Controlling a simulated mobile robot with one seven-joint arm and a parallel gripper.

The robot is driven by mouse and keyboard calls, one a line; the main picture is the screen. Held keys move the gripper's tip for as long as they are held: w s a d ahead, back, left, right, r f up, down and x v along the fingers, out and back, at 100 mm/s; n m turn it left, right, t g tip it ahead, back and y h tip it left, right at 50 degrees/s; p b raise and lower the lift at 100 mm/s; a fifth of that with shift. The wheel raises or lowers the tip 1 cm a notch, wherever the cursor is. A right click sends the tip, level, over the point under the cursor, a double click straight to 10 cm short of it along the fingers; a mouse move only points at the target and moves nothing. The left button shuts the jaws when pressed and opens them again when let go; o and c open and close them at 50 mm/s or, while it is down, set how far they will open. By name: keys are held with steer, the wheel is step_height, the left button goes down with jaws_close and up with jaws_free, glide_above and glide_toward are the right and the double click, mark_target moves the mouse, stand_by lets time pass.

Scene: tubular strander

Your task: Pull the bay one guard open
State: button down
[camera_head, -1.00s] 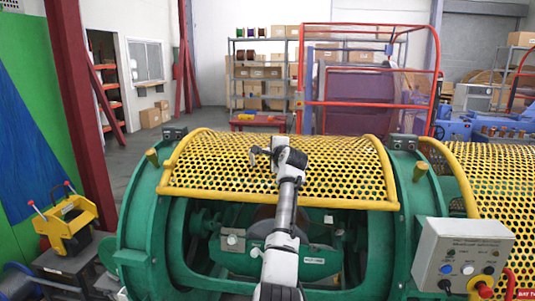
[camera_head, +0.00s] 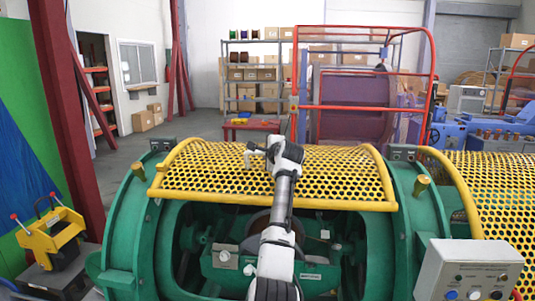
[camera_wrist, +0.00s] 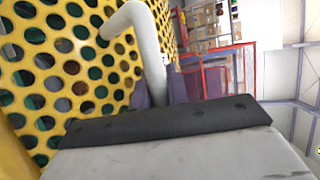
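The bay one guard, a yellow perforated cover with a yellow tube frame (camera_head: 274,204), lies over the upper part of the green drum housing (camera_head: 378,255). Below its front edge the bay stands open and shows green machinery inside. My gripper (camera_head: 258,153) is above the guard's mesh, left of its middle. In the wrist view a pale bent bar (camera_wrist: 150,50), which looks like a handle, stands beside the mesh (camera_wrist: 60,75). It runs down behind a dark finger pad (camera_wrist: 165,122) of my gripper. The far finger and the grip are hidden.
A grey control box (camera_head: 465,270) with buttons stands at the lower right. A second yellow mesh guard (camera_head: 490,180) is beyond it. A red frame (camera_head: 433,90) stands behind the machine. A yellow tool (camera_head: 52,238) sits at the left. Open floor lies behind left.

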steer(key=c, duration=1.4)
jaws_free()
steer(key=shift+w+f, duration=0.15)
steer(key=shift+f, duration=0.4)
steer(key=shift+o, duration=0.2)
steer(key=shift+r, duration=0.1)
steer(key=shift+r, duration=0.15)
